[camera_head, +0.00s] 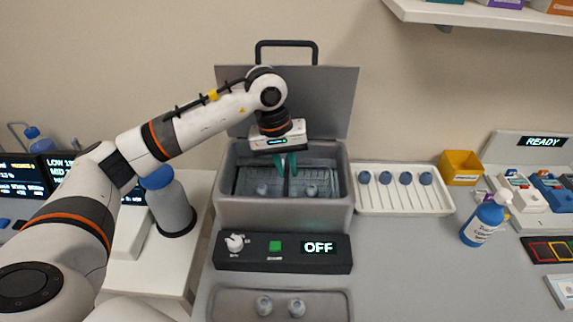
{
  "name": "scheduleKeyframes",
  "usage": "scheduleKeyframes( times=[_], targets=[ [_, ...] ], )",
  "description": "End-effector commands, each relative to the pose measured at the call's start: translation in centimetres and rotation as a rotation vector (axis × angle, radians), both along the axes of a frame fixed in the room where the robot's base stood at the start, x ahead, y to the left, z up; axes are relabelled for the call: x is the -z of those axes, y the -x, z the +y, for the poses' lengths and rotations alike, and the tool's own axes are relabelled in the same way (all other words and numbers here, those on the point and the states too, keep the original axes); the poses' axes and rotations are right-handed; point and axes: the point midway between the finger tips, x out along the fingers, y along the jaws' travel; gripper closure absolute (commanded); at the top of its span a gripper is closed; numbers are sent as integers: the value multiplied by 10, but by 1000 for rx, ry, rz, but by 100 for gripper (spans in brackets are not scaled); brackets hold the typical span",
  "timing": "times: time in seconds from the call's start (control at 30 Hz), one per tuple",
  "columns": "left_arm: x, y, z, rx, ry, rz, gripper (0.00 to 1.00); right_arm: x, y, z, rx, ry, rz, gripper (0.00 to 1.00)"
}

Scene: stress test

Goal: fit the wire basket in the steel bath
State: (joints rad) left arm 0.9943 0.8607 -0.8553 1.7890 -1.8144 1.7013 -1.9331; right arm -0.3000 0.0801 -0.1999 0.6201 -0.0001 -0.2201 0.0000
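The steel bath (285,211) stands on the bench with its grey lid (330,100) raised behind it. The wire basket (250,182) shows inside the bath opening as thin wire mesh, with a few grey-blue round-topped items in it. Whether it rests on the bath floor or sits fully level, I cannot tell. My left gripper (286,164) reaches in from the left and points down over the middle of the bath. Its teal fingertips are close together at the basket's centre; what lies between them is too small to make out. My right gripper is out of view.
A control box (283,253) reading OFF stands in front of the bath. A tray (288,312) with two small round-topped items lies nearer. At right are a white tray of probes (405,204), a yellow bin (461,168) and a blue bottle (484,222).

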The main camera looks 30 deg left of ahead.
Motion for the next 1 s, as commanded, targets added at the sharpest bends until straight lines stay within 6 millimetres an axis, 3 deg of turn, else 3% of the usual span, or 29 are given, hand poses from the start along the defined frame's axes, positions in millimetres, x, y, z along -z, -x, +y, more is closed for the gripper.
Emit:
scheduleKeyframes(
  times=[1.0],
  targets=[
    [-38,0,0,0,0,0,82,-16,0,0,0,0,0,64]
  ],
)
